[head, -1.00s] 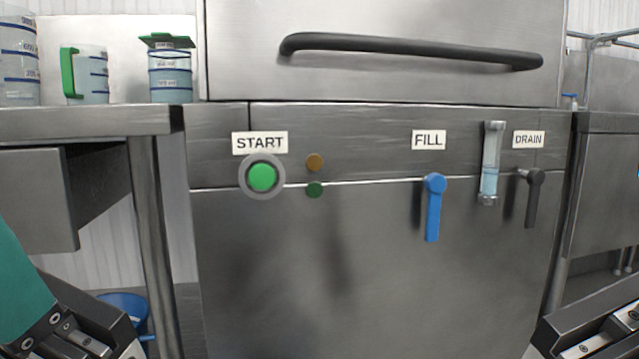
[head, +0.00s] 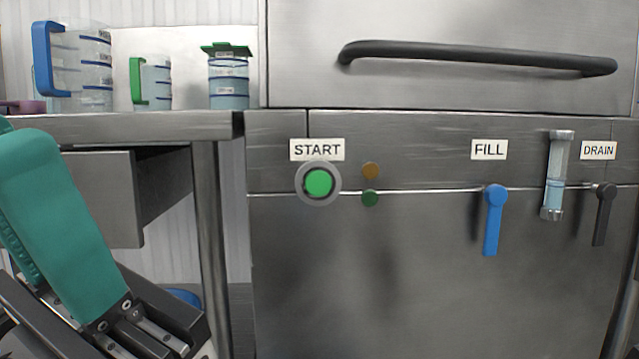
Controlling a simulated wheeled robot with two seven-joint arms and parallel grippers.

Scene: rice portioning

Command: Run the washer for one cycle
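The washer (head: 420,290) is a steel cabinet filling the middle and right of the head view. Its green START button (head: 319,182) sits in a grey ring at the left of the front panel. An amber light (head: 370,170) and a green light (head: 370,198) are beside it; both look dim. The blue FILL lever (head: 493,220) and the black DRAIN lever (head: 603,215) hang straight down. A sight glass (head: 556,180) holds pale blue liquid in its lower part. The hood's black handle (head: 480,57) is above. My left arm shows at lower left, apart from the washer; neither gripper's fingers are visible.
A steel table (head: 140,125) stands left of the washer. On it are a blue-handled jug (head: 85,65), a green-handled jug (head: 155,80) and a green-lidded container (head: 228,80). A blue object (head: 183,297) is low under the table. The space before the washer front is clear.

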